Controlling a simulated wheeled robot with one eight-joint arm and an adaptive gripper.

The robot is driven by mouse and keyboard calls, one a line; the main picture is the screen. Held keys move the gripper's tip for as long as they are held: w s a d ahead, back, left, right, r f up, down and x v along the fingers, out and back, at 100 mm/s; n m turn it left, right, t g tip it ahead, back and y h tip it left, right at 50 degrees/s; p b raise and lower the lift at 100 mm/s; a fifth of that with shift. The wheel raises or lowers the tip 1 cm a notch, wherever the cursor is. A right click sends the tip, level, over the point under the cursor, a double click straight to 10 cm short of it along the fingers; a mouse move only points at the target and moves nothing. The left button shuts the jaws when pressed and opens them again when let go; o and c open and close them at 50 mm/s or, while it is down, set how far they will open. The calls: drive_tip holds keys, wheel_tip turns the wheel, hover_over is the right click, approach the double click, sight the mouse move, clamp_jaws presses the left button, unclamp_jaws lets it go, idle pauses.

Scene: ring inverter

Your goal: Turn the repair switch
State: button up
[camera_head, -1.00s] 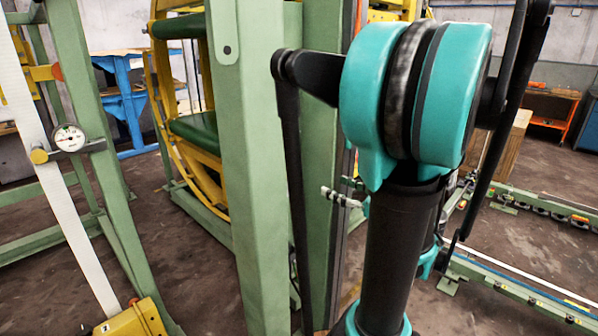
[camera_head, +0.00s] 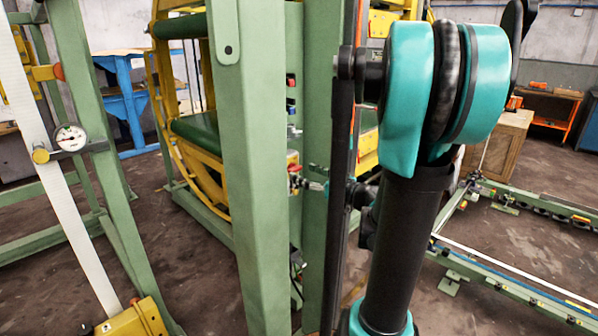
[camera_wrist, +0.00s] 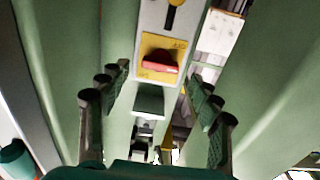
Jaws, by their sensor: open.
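The switch shows in the wrist view as a red handle (camera_wrist: 160,62) on a yellow plate (camera_wrist: 154,76), set on a light grey panel. The handle lies nearly crosswise in that picture. My gripper (camera_wrist: 158,76) is open, with one finger on each side of the lower part of the view and the red handle ahead between them. The fingers do not appear to touch it. In the head view my gripper (camera_head: 312,184) reaches between two green posts, partly hidden by my arm. A small yellow and red part (camera_head: 293,158) shows just above it; I cannot tell if this is the switch.
A thick green post (camera_head: 248,170) stands left of my gripper, and another (camera_head: 318,240) is close beside it. Green walls flank both fingers in the wrist view. A black slotted part (camera_wrist: 174,14) sits above the switch. A wooden crate (camera_head: 505,142) stands at the right.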

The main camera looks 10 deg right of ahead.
sight(297, 170)
drive_tip(key=shift+x, duration=1.6)
drive_tip(key=c, duration=1.2)
drive_tip(key=shift+o, duration=0.2)
